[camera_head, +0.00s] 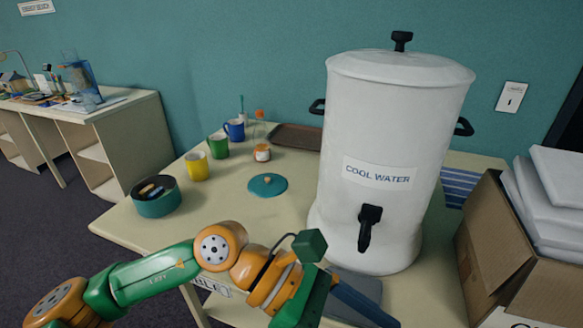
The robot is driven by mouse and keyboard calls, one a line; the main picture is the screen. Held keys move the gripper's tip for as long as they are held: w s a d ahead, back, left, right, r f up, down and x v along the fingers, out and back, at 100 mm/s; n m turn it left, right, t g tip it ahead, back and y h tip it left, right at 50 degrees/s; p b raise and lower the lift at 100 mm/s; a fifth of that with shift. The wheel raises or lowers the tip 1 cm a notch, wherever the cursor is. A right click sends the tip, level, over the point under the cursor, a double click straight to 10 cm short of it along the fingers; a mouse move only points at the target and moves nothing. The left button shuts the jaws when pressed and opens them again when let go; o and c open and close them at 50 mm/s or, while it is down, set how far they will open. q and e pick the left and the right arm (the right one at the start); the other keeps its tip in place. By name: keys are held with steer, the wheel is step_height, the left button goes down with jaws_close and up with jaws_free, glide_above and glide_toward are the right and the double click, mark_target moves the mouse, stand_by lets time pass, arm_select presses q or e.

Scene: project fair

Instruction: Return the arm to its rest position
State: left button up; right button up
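My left arm, green and orange, comes in from the lower left and reaches across the front of the table. My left gripper (366,306) is at the bottom centre, low in front of the white water dispenser (385,125) and left of its black tap (369,228). One dark finger shows, pointing down and right. The other finger and the space between them are hidden, so I cannot tell if it is open or holds anything. My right gripper is not in view.
The table (225,220) holds a teal pot (155,203), a teal lid (268,185), a yellow mug (196,166), a green mug (218,146), a blue mug (234,130), a small jar (262,153) and a brown tray (297,137). A cardboard box (492,245) stands at right.

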arm_select(q)
steer(key=w+d+r+n+t+h, duration=0.1)
steer(key=w+r+n+t+h, duration=0.3)
steer(key=r+n+h, duration=0.8)
steer(key=w+a+r+n+t+y, duration=0.15)
steer(key=w+a+n+t, duration=0.5)
steer(key=n+t, duration=0.8)
steer(key=w+a+f+n+t+y, duration=0.2)
steer(key=w+a+f+n+y, duration=0.4)
steer(key=f+n+y, duration=0.45)
steer(key=w+a+f+n+t+y, duration=0.2)
steer(key=w+a+f+n+y, duration=0.1)
steer(key=a+f+n+y, duration=0.55)
steer(key=s+a+f+n+g+y, duration=0.1)
steer(key=s+a+f+n+g, duration=0.2)
steer(key=s+f, duration=0.4)
steer(key=s+a+f+n+g+y, duration=0.1)
steer(key=s+f+n+g, duration=0.2)
steer(key=s+f+g, duration=0.35)
steer(key=s+a+f+n+g+y, duration=0.1)
steer(key=s+a+f+n+g, duration=0.2)
steer(key=s+f, duration=0.5)
step_height(320, 180, down, 16)
steer(key=s+f+g, duration=0.1)
steer(key=s+g, duration=0.1)
steer(key=s+a+f+g, duration=0.1)
steer(key=s+f, duration=0.9)
steer(key=s, duration=0.1)
steer(key=shift+s+a, duration=0.2)
steer(key=shift+s, duration=0.2)
